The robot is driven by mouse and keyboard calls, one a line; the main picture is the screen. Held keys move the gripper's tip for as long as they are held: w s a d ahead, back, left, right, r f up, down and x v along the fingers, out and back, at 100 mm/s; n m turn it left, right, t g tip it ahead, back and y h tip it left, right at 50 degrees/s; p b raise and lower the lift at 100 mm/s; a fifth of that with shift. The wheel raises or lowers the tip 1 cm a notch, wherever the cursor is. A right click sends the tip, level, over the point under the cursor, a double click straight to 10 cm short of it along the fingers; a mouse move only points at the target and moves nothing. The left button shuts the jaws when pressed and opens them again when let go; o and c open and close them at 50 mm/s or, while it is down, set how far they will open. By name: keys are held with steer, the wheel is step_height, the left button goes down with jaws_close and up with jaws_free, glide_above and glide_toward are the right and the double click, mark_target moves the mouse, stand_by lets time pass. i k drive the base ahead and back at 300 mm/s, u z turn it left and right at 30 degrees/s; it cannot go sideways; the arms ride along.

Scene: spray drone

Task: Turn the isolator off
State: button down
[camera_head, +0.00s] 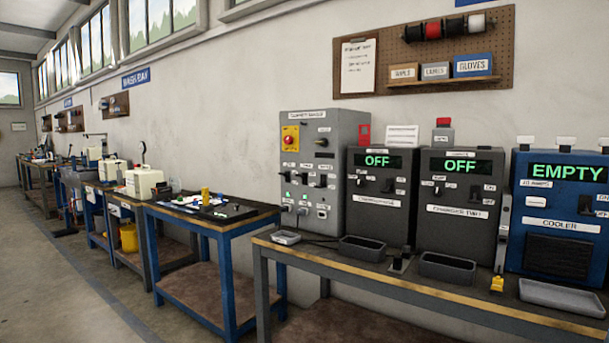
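A tall grey supply cabinet (347,150) stands against the wall at the back left of the near bench. A red rotary knob on a yellow plate (290,138), which looks like the isolator, is at its upper left. I cannot read the knob's position at this size. Below it are several small black switches, green lights and sockets. My gripper does not show in this view.
Right of the cabinet stand two dark charger boxes (375,222) reading OFF and a blue cooler (560,254) reading EMPTY. Small trays (446,268) line the near bench (420,308). A blue-legged bench (225,245) adjoins left. Open floor (60,290) lies at lower left.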

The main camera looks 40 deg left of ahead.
mark_target(287, 139)
steer(key=u, duration=1.9)
steer(key=i, duration=0.55)
steer(key=u, duration=1)
